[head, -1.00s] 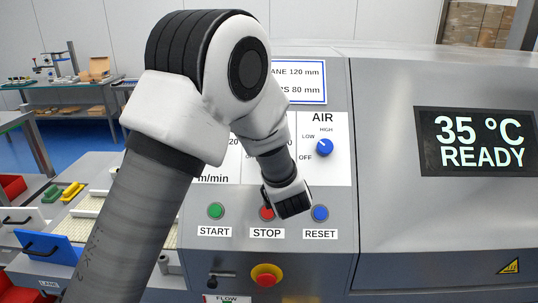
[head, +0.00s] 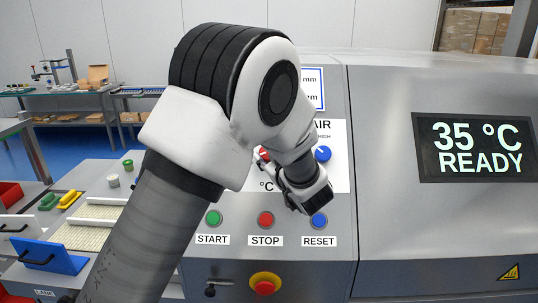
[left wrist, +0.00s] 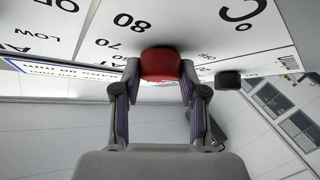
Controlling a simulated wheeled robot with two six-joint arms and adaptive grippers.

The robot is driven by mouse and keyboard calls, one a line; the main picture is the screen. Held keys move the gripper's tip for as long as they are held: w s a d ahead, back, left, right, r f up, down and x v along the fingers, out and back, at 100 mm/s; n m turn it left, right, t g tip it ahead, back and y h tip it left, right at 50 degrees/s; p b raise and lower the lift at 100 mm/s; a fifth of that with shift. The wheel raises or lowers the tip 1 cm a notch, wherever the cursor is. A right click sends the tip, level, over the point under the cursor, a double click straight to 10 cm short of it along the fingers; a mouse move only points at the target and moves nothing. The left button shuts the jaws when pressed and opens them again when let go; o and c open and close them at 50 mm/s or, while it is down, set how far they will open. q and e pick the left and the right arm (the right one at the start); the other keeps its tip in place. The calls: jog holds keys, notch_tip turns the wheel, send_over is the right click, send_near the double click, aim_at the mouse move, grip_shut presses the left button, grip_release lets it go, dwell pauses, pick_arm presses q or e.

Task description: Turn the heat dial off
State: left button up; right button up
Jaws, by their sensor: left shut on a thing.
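My left gripper (left wrist: 160,82) is shut on the knob, one finger on each side. In the head view only a small red part of the dial (head: 264,153) shows beside my left arm, which hides most of its scale. I cannot read where its pointer stands. My right gripper is not in view.
The blue AIR dial (head: 323,154) is close on the right. Green START (head: 214,218), red STOP (head: 265,219) and blue RESET (head: 319,221) buttons sit below, with a red emergency stop (head: 265,284) under them. The display (head: 478,147) reads 35 °C READY. A black knob (left wrist: 228,79) is near my gripper.

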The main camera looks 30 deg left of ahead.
pick_arm(q)
jog(key=o, duration=1)
jog(key=shift+o, duration=0.7)
jog(key=shift+w+a+f, duration=0.1)
jog(key=shift+w, duration=0.05)
jog(key=shift+w+a+f, duration=0.1)
jog(key=shift+w, duration=0.05)
jog(key=shift+r, duration=0.45)
notch_tip(320, 180, up, 9)
jog(key=shift+r, duration=0.1)
